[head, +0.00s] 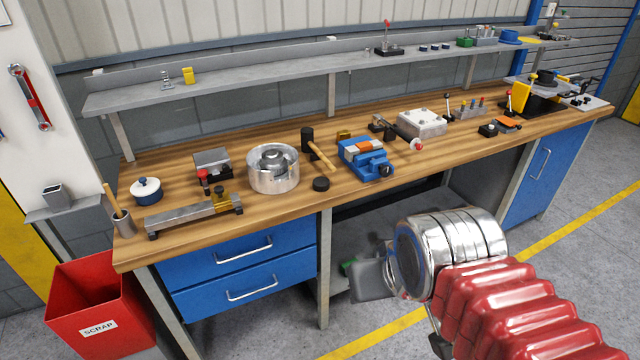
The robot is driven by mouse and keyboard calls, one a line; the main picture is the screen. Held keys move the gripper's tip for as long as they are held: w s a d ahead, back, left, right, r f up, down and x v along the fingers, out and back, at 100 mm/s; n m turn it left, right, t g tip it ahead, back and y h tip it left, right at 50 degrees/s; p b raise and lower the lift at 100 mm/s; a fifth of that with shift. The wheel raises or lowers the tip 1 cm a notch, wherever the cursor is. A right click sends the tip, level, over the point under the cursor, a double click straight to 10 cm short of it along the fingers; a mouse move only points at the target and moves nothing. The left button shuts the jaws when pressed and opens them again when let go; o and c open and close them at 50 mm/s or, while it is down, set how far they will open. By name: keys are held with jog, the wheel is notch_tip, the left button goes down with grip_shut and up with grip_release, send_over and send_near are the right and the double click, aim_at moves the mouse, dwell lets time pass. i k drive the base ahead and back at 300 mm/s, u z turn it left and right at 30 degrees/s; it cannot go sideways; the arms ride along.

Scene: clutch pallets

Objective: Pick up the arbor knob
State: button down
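I cannot tell for sure which piece is the arbor knob. A low black round knob-like piece (321,184) lies on the wooden bench top near the front edge, between the silver drum and the blue vise. A red ball (416,146) shows at the end of a dark lever farther right, and a small red knob (203,175) tops a block at the left.
The wooden bench (140,246) holds a silver drum (273,178), a mallet (320,153), a blue vise (375,169) and a pale bolted plate (423,123). A grey shelf (250,83) runs above its back. A red scrap bin (90,300) stands at lower left.

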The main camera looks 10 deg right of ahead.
aim_at(321, 183)
jog(key=k, duration=0.65)
jog(key=z, duration=0.15)
jog(key=i, duration=1.55)
jog(key=u, duration=0.95)
jog(key=i, duration=0.45)
jog(key=u, duration=0.25)
